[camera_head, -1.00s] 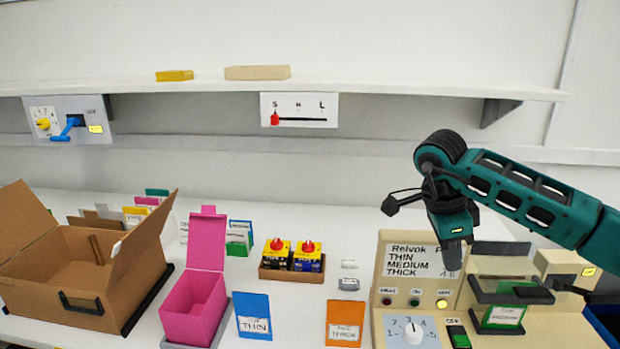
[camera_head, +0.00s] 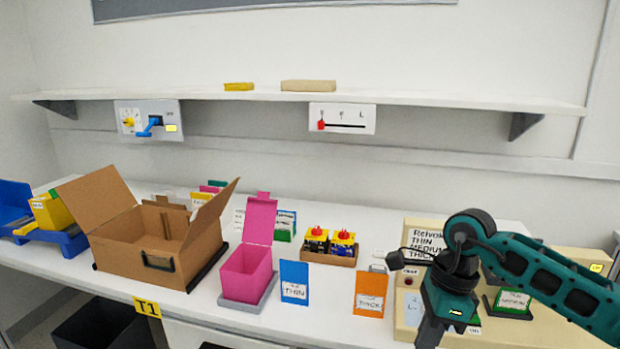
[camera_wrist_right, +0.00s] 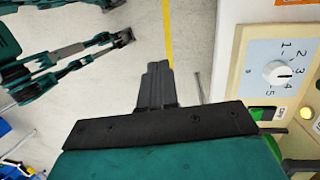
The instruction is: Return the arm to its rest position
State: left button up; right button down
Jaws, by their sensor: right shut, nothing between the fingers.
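My right arm comes in from the right in the head view, with its teal wrist (camera_head: 448,295) in front of the beige machine. Its fingers run out of the bottom of that view. In the right wrist view my right gripper (camera_wrist_right: 158,70) is shut and empty, its black fingers together over the floor. The white rotary knob (camera_wrist_right: 277,72) sits on a light blue dial plate (camera_wrist_right: 262,55) to the right of the gripper, apart from it. In the head view my arm largely hides the dial. My left gripper is not in the head view.
The beige machine (camera_head: 560,325) fills the table's right end. Thick (camera_head: 370,290) and thin (camera_head: 294,283) cards, a pink box (camera_head: 247,272) and an open cardboard box (camera_head: 130,250) stand to its left. In the wrist view, open floor (camera_wrist_right: 135,60) lies beside the table edge.

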jog(key=s+a+m+g+y, duration=0.1)
jog(key=s+a+m+y, duration=0.1)
jog(key=s+a+y, duration=0.45)
jog(key=s+a+m+g+y, duration=0.1)
jog(key=a+y, duration=0.2)
jog(key=a, duration=0.6)
jog(key=a+r+m+t+y, duration=0.4)
jog(key=m+t+y, duration=0.2)
jog(key=m+y, duration=0.3)
jog(key=w+d+f+m+t+h, duration=0.2)
jog(key=d+f+m+t+h, duration=0.35)
jog(key=m, duration=0.75)
jog(key=w+d+f+m+t+h, duration=0.15)
jog(key=d+m+t+h, duration=0.25)
jog(key=m+t+h, duration=0.55)
jog(key=s+d+f+m+g+h, duration=0.2)
jog(key=s+d+f+m+g, duration=0.1)
jog(key=s+f+m, duration=0.3)
jog(key=s+d+f+m+g+h, duration=0.2)
jog(key=s+d+f+m+g, duration=0.2)
jog(key=f+m, duration=0.5)
notch_tip(320, 180, down, 2)
jog(key=s+d, duration=0.2)
jog(key=shift+s+f, duration=0.15)
jog(key=shift+s, duration=0.15)
